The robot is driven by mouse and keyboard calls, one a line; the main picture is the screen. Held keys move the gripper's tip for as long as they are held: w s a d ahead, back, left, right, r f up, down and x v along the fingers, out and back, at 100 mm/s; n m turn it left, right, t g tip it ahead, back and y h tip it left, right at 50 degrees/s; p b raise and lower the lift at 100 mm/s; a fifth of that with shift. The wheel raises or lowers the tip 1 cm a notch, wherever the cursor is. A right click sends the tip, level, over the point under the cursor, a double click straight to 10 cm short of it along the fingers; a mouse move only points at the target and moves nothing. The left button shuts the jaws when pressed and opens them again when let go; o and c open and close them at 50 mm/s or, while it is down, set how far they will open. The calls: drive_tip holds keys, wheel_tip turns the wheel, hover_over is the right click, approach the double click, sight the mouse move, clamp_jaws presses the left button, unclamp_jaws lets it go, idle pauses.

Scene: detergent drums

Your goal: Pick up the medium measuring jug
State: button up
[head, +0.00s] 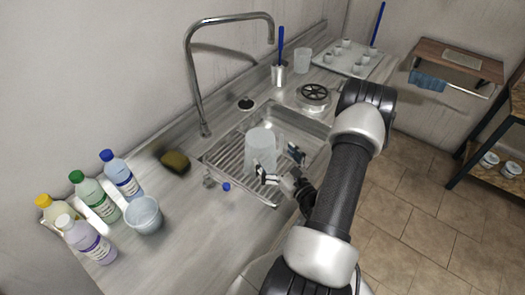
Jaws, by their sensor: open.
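A translucent white measuring jug (260,142) stands on the wire rack (228,155) over the sink. It looks mid-sized, but I cannot be sure from its markings. My gripper (279,163) is open, close in front of this jug on its lower right. One finger overlaps the jug's lower edge in the picture; I cannot tell whether it touches. Another translucent jug (145,215) stands on the counter at the left, beside the bottles. A smaller-looking clear one (303,61) stands at the back of the counter.
A tall curved tap (190,75) rises behind the sink. A sponge (175,162) and small items lie left of the rack. Several bottles (95,195) stand at the far left. A blue-handled brush (280,50) in a holder and a tray of cups (348,58) are behind.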

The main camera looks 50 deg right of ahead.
sight(263, 143)
drive_tip(key=x, duration=0.3)
drive_tip(key=b+x, duration=0.1)
drive_tip(key=x, duration=0.1)
drive_tip(key=shift+w+r, duration=0.35)
drive_tip(key=shift+w, duration=0.05)
drive_tip(key=shift+w+d, duration=0.1)
drive_tip(key=shift+w, duration=0.15)
drive_tip(key=c, duration=1.5)
